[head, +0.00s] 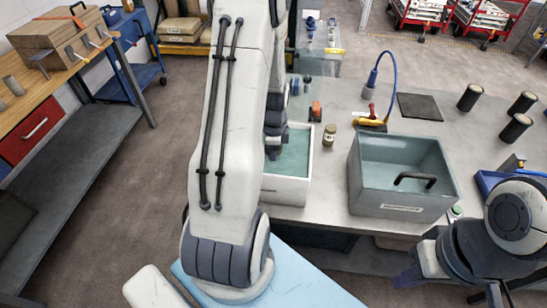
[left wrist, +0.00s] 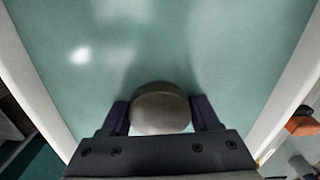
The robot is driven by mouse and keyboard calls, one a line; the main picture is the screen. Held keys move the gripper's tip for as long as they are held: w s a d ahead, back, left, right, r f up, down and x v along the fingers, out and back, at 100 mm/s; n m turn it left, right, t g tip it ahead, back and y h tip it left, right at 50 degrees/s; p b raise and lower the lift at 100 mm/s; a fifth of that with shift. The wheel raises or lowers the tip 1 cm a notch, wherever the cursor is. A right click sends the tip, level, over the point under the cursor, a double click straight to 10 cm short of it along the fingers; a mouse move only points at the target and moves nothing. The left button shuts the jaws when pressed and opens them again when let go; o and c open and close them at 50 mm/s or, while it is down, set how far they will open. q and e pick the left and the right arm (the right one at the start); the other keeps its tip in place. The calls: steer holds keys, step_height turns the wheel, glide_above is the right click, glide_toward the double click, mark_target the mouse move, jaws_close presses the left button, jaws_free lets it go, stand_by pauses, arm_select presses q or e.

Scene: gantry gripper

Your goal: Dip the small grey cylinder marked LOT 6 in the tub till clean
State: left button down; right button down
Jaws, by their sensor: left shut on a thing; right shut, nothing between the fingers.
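A white-walled tub (head: 287,190) holding green liquid stands on the bench, left of centre in the head view. Its pale wall (left wrist: 38,75) and the liquid fill the left wrist view. My left gripper (left wrist: 161,115) is shut on a small grey-brown cylinder (left wrist: 159,108), whose round end faces the wrist camera. No LOT marking is legible on it. The gripper is over or in the tub; I cannot tell whether the cylinder touches the liquid. In the head view my left arm hides the cylinder. My right gripper (head: 405,279) is shut and empty, low in front of the bench at right.
A grey bin (head: 400,208) with a dark handle stands right of the tub. A small jar (head: 329,135) and a red-and-yellow tool (head: 371,118) are behind. Several black cylinders (head: 470,97) stand at right by a dark mat (head: 419,107). A wooden bench (head: 60,75) is at left.

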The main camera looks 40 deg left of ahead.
arm_select(q)
steer(key=shift+r, duration=0.2)
steer(key=shift+r+p, duration=0.25)
steer(key=shift+p, duration=0.2)
steer(key=shift+f, duration=0.1)
steer(key=shift+f+b, duration=0.3)
steer(key=shift+f, duration=0.05)
steer(key=shift+r, duration=0.2)
steer(key=shift+r+p, duration=0.25)
steer(key=shift+p, duration=0.2)
stand_by(0.3)
